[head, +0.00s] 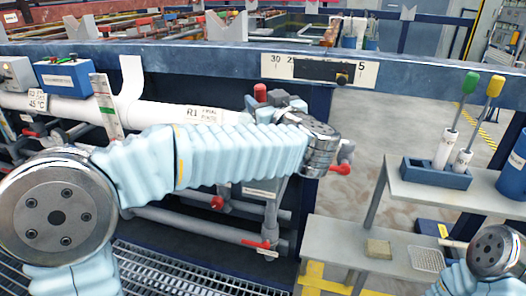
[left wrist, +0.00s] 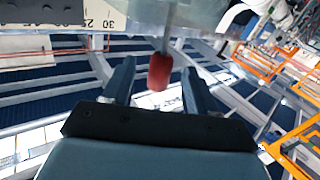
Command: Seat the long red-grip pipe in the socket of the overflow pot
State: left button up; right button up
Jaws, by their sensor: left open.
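The red grip (head: 260,93) of a pipe stands up beside the blue tank rim in the head view, just at the end of my left arm. In the left wrist view the red grip (left wrist: 160,72) lies between the two fingers of my left gripper (left wrist: 157,66), with a gap visible on both sides. A grey shaft runs on from the grip there. My left gripper (head: 275,103) is open and shows small in the head view. The pipe's lower part is hidden, and I cannot make out the overflow pot. My right gripper does not show.
A green-grip pipe (head: 469,85) and a yellow-grip pipe (head: 494,87) stand in a blue holder (head: 436,174) on the right shelf. A scale plate (head: 280,67) is on the tank rim. Red-handled valves (head: 341,169) and pipework lie below my left arm.

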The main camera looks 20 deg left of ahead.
pick_arm(q)
jog(key=x, duration=0.5)
jog(key=shift+f, duration=0.2)
grip_shut()
